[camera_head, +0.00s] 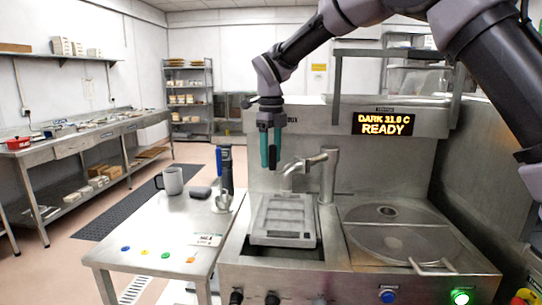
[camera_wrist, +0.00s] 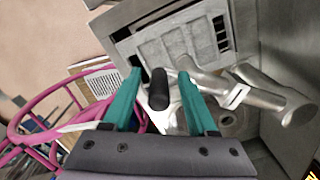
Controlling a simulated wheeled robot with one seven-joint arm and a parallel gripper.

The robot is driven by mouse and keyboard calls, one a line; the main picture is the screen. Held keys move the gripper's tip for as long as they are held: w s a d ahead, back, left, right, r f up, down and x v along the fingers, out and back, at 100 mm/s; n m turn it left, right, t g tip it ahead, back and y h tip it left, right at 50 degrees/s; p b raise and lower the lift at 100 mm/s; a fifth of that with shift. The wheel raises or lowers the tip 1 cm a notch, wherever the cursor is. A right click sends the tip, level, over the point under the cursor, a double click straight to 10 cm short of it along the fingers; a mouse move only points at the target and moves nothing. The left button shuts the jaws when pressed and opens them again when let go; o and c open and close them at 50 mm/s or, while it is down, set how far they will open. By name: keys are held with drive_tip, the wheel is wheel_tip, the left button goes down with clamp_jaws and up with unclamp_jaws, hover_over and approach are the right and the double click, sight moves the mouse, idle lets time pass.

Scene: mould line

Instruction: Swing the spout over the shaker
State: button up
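The metal spout (camera_head: 312,162) reaches left from its upright post behind the mould (camera_head: 283,220). The grey compartmented mould lies in the recess at the machine's left; the shaker itself is not clearly visible beneath it. The spout's mouth appears near the mould's rear edge; its exact overlap is unclear. In the wrist view the spout (camera_wrist: 235,88) runs right from beside the mould (camera_wrist: 170,48). My gripper (camera_head: 270,150) has teal fingers pointing down, left of the spout. In the wrist view my gripper (camera_wrist: 160,102) is open, with a black handle (camera_wrist: 158,88) between its fingers and visible gaps either side.
The display (camera_head: 384,123) reads "DARK 31.0 C READY". A round lid (camera_head: 402,244) covers the machine's right side. A steel side table (camera_head: 150,225) holds a grey mug (camera_head: 172,180) and a blue-topped tool (camera_head: 226,170). A pink tubular frame (camera_wrist: 60,95) shows in the wrist view.

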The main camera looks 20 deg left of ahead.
wheel_tip(320, 180, up, 11)
drive_tip(key=shift+f, duration=0.2)
drive_tip(key=shift+r, duration=0.1)
idle(0.4)
drive_tip(key=shift+w+d+r, duration=0.1)
drive_tip(key=shift+d, duration=0.1)
drive_tip(key=d+r+n+t+y, duration=0.1)
drive_tip(key=d+r+n, duration=0.2)
drive_tip(key=d, duration=0.7)
drive_tip(key=d+r+n+t+y, duration=0.1)
drive_tip(key=d+r+n, duration=0.2)
drive_tip(key=d, duration=0.6)
drive_tip(key=d+r+n+y, duration=0.1)
drive_tip(key=d+r+n, duration=0.2)
drive_tip(key=d, duration=0.7)
drive_tip(key=s+d+f+n+t, duration=0.2)
drive_tip(key=s+d+f+n, duration=0.1)
drive_tip(key=s+d, duration=0.4)
drive_tip(key=s+d+f+n+t+h, duration=0.1)
drive_tip(key=s+d+f+n+t, duration=0.2)
drive_tip(key=d, duration=0.7)
drive_tip(key=s+n, duration=0.2)
drive_tip(key=s, duration=0.2)
drive_tip(key=shift+s+d+f+n, duration=0.3)
drive_tip(key=shift+d+f, duration=0.05)
